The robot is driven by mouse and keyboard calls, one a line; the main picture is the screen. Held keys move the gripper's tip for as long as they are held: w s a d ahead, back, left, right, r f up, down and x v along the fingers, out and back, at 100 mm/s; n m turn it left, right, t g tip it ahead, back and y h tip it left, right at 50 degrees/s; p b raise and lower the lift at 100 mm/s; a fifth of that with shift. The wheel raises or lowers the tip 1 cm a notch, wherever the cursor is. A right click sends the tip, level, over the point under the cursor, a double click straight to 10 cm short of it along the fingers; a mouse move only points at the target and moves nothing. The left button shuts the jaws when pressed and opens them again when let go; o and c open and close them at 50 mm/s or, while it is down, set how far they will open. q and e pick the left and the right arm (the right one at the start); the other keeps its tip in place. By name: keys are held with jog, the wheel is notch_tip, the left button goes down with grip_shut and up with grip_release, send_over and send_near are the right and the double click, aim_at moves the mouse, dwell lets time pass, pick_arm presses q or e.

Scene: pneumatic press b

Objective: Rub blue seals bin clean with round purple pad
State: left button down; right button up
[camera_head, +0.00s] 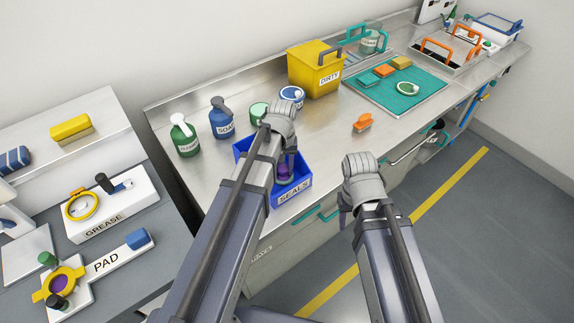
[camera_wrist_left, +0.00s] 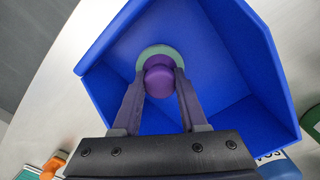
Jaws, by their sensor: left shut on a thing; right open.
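The blue seals bin (camera_head: 296,188) stands on the steel counter with its SEALS label facing front. Its inside walls and floor fill much of the left wrist view (camera_wrist_left: 215,50). My left gripper (camera_head: 284,160) reaches down into the bin and is shut on the round purple pad (camera_wrist_left: 159,78). The pad has a purple knob and a pale green rim, and it is close to or against the bin's inner surface; contact is not clear. In the head view my left arm hides most of the pad. My right gripper (camera_head: 346,205) is open and empty, in front of the counter's edge, right of the bin.
A green bottle (camera_head: 185,140), a blue soap bottle (camera_head: 222,120) and round tubs (camera_head: 291,96) stand behind the bin. A yellow DIRTY bin (camera_head: 310,72) is farther back. An orange-handled brush (camera_head: 362,122) lies right on the counter. Clear counter lies between bin and brush.

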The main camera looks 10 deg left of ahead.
pick_arm(q)
jog(key=shift+s+a+r, duration=0.1)
jog(key=shift+s+a, duration=0.45)
jog(key=shift+s, duration=0.15)
jog(key=shift+r, duration=0.1)
notch_tip(320, 180, up, 6)
jog(key=p, duration=0.6)
jog(key=shift+r+p, duration=1.4)
jog(key=shift+p, duration=0.15)
